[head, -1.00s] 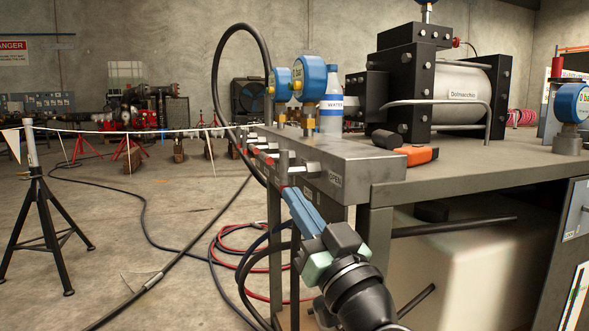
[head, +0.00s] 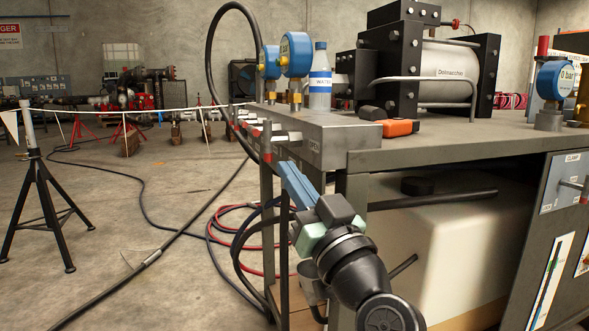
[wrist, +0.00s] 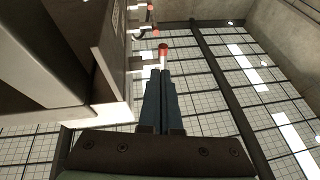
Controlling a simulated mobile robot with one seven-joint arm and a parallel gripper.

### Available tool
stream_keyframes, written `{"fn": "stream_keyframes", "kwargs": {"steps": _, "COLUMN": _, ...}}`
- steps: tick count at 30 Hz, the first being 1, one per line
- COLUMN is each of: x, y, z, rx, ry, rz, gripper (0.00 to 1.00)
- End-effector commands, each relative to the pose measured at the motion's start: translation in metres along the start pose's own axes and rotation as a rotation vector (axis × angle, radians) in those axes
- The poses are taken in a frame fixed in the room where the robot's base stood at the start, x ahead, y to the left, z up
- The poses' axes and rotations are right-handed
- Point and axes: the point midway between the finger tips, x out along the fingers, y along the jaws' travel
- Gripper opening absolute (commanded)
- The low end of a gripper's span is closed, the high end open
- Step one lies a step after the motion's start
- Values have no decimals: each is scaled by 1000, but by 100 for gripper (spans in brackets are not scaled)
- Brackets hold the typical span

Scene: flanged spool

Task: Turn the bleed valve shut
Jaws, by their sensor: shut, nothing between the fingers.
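A grey valve block (head: 325,140) sits along the left edge of the bench, with several red-tipped levers on its side. The nearest lever (head: 267,138) stands roughly vertical in the head view, its red end low; I cannot read a label that names it the bleed valve. In the wrist view its red tip (wrist: 163,49) shows just beyond my fingertips. My gripper (head: 282,166), with blue fingers, is shut and empty, just below and right of that lever. It also shows in the wrist view (wrist: 160,74). Whether the fingertips touch the lever is unclear.
Two blue gauges (head: 296,55) and a water bottle (head: 320,80) stand on the block and bench. An orange-and-black tool (head: 398,127) lies behind. Black hoses (head: 245,250) hang below the block. Open floor lies left, with a black stand (head: 42,210).

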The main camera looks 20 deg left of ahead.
Motion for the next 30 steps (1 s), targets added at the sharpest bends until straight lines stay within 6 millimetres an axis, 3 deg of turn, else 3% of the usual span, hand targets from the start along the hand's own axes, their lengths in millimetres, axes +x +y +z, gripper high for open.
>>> {"fn": "stream_keyframes", "kwargs": {"steps": 6, "x": -47, "y": 4, "z": 18, "rx": 3, "ry": -3, "rz": 5, "gripper": 0}}
{"fn": "stream_keyframes", "kwargs": {"steps": 12, "x": -79, "y": 6, "z": 30, "rx": 2, "ry": -2, "rz": 4, "gripper": 0}}
{"fn": "stream_keyframes", "kwargs": {"steps": 17, "x": -91, "y": 6, "z": 34, "rx": 0, "ry": 1, "rz": 2, "gripper": 0}}
{"fn": "stream_keyframes", "kwargs": {"steps": 19, "x": -89, "y": 5, "z": 27, "rx": -12, "ry": -3, "rz": 6, "gripper": 0}}
{"fn": "stream_keyframes", "kwargs": {"steps": 23, "x": -74, "y": -1, "z": -9, "rx": -75, "ry": -26, "rz": 43, "gripper": 0}}
{"fn": "stream_keyframes", "kwargs": {"steps": 26, "x": -57, "y": -7, "z": -58, "rx": -154, "ry": -37, "rz": 110, "gripper": 0}}
{"fn": "stream_keyframes", "kwargs": {"steps": 30, "x": -42, "y": -15, "z": -141, "rx": -273, "ry": 0, "rz": 238, "gripper": 0}}
